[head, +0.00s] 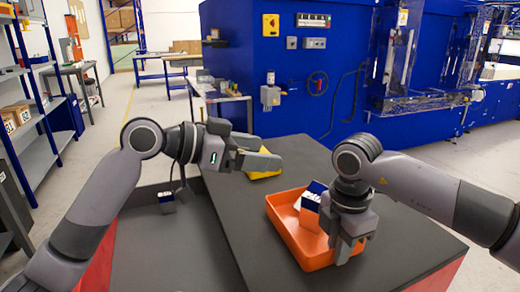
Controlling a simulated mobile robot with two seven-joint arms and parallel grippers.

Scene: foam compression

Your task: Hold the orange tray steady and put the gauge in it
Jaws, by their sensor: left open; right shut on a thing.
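The orange tray (286,229) sits on the dark tabletop, right of centre. My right gripper (347,252) points down at the tray's right side and is shut on its wall; the fingers hide part of that side. My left gripper (273,153) is open and empty, pointing right, over or just in front of a yellow thing (262,174) on the table and partly hiding it. A small dark and white thing (167,203) lies on the lower dark surface at left. I cannot tell which of these is the gauge.
The tabletop (235,215) is clear left of the tray. A large blue machine (235,55) stands behind the table; shelves (40,110) are at far left.

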